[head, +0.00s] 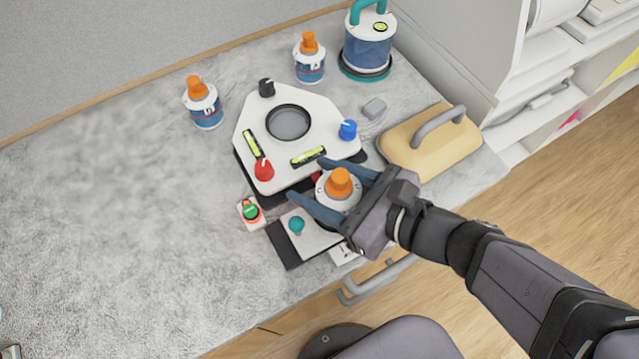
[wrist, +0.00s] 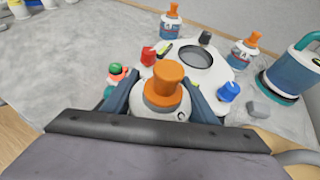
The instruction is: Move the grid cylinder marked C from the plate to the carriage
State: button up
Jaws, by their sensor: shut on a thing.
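My gripper (head: 308,178) is shut on a white cylinder with an orange knob (head: 339,184), upright between the two blue fingers; it also shows in the wrist view (wrist: 166,88). No letter on it is readable. The white three-cornered plate (head: 300,120) with a round grey recess (head: 288,122) lies just behind; the recess is empty. In front is a low white block with a teal knob (head: 297,224) on a dark base, probably the carriage, partly hidden by my gripper. The cylinder is over or beside this block; whether it touches anything below cannot be told.
Two orange-capped blue-and-white bottles (head: 204,103) (head: 309,60) and a teal-handled canister (head: 368,45) stand behind. A tan block with a grey handle (head: 430,138) is right. A small green-buttoned box (head: 251,213) is left of the block.

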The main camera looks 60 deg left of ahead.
jog(key=shift+f, duration=0.55)
